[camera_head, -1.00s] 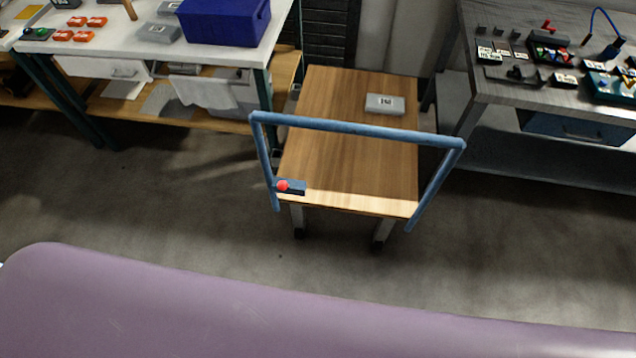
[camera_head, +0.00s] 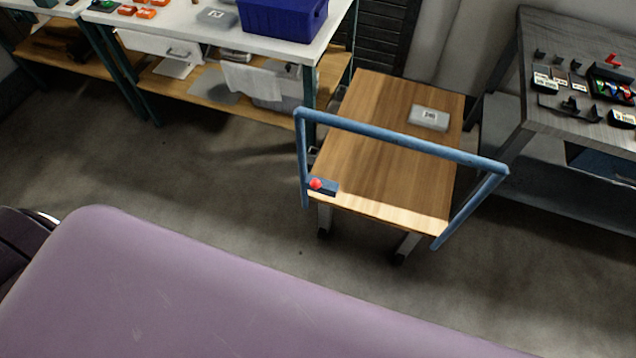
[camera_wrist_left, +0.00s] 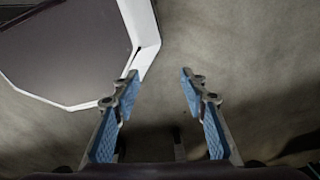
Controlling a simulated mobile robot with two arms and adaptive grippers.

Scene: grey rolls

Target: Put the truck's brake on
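The truck (camera_head: 385,170) is a low cart with a wooden deck and a blue push handle (camera_head: 400,138) at its near end. A small dark blue box with a red knob (camera_head: 316,184) sits at the deck's near left corner, beside the left handle post; I take it for the brake. My left gripper (camera_wrist_left: 158,88) shows in the left wrist view, its blue-padded fingers apart with nothing between them, above bare floor. Neither gripper shows in the head view. My right gripper is not seen.
A grey labelled box (camera_head: 430,118) lies on the far part of the deck. A white bench (camera_head: 205,25) with a blue bin (camera_head: 284,20) stands at the left, a grey workbench (camera_head: 545,60) at the right. The floor (camera_head: 230,185) before the truck is clear.

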